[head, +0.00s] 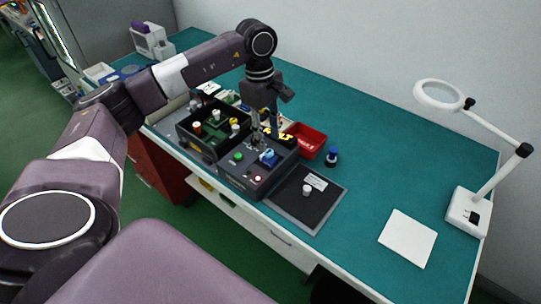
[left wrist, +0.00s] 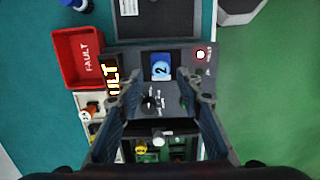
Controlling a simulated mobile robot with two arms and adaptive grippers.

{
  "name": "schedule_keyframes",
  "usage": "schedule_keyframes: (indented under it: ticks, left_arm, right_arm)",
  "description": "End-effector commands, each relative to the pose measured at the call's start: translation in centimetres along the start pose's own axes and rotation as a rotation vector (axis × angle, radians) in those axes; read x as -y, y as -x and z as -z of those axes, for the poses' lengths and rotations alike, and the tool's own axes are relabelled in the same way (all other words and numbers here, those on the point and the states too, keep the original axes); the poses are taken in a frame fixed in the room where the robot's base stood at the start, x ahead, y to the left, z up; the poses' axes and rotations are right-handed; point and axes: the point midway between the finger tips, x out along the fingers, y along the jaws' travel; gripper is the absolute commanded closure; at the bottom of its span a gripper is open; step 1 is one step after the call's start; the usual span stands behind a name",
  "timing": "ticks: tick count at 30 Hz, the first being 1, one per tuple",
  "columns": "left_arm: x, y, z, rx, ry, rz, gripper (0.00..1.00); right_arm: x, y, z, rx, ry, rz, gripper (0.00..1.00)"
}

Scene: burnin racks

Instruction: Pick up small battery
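My left gripper (head: 263,136) is above a dark test station (head: 240,174) in the head view. No object is clearly marked as the small battery. A small pale cylinder (head: 306,189) stands upright on the black mat (head: 318,212). Several small cylinders, one with a white top (head: 235,127), stand in the black compartment tray (head: 187,138). My right gripper is not in view.
A white pad (head: 408,237) and magnifier lamp (head: 467,208) are at the right. The teal bench between is clear.

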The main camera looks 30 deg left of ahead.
Motion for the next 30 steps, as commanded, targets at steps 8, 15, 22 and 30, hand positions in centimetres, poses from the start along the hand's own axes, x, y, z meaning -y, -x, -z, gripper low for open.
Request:
schedule_keyframes:
  ticks: [8, 15, 22, 30]
  left_arm:
    - [0.3, -3.1, 0.2, 0.004, 0.002, 0.006, 0.67]
    - [0.2, -6.3, 0.3, 0.005, 0.0, 0.001, 0.67]
    - [0.1, -6.7, 0.3, 0.004, 0.0, 0.0, 0.67]
    - [0.1, -6.6, 0.3, 0.005, 0.0, -0.001, 0.93]
  right_arm:
    - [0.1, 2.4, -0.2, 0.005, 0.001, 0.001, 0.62]
    - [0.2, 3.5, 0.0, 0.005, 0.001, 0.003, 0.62]
    - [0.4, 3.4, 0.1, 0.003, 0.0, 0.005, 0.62]
    - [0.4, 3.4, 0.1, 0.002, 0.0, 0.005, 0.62]
